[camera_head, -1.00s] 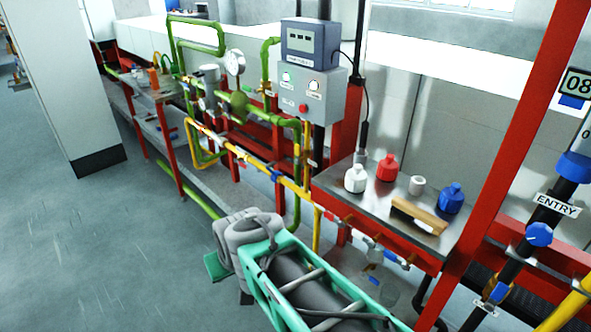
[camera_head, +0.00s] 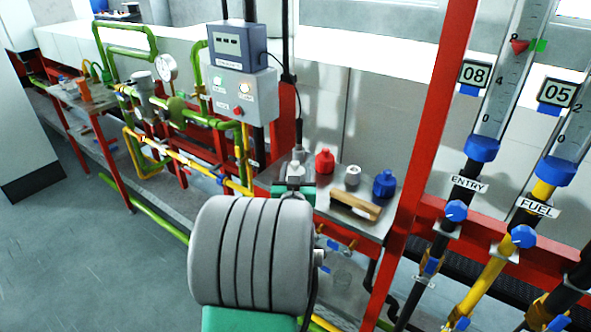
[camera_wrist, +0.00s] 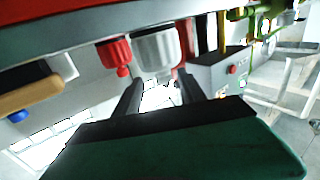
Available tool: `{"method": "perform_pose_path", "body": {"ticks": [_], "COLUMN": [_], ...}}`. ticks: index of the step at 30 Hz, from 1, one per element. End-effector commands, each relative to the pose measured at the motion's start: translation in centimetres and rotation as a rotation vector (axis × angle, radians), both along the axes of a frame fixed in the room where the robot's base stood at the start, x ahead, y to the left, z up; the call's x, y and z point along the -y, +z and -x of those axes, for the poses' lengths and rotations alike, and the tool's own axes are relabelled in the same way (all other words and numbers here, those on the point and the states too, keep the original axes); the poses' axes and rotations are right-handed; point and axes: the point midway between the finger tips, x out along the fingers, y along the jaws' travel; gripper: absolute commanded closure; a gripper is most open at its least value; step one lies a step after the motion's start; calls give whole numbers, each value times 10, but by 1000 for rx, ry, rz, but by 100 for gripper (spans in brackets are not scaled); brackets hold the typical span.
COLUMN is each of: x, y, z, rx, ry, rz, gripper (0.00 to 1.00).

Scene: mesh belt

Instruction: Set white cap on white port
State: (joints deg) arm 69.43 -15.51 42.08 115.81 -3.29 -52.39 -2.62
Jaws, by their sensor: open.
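The white cap (camera_head: 292,173), a small bottle-shaped piece, stands on the metal shelf (camera_head: 333,221) at its left end. My arm partly hides it in the head view. In the wrist view, which looks upside down, the white cap (camera_wrist: 157,50) lies just beyond my fingertips and roughly in line with the gap between them. My gripper (camera_wrist: 160,85) is open, with its two dark fingers apart and nothing seen held between them. Whether a fingertip touches the cap I cannot tell. I cannot make out a white port in these views.
A red cap (camera_head: 324,161) stands close beside the white one. A grey cup (camera_head: 352,174), a blue cap (camera_head: 384,183) and a wooden-handled brush (camera_head: 354,206) are further right on the shelf. A red post (camera_head: 428,150) rises at the shelf's right, and a control box (camera_head: 243,93) stands behind left.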

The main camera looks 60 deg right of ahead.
Motion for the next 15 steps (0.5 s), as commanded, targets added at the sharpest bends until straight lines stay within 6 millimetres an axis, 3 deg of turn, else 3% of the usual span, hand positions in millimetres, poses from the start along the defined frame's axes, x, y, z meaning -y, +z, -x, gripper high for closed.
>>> {"method": "perform_pose_path", "body": {"ticks": [10,15], "x": [43,51], "y": [-5,-6], "z": [-21,-24], "rx": [-1,0], "ry": [-2,-3], "rz": [-3,-1], "gripper": [52,52]}}
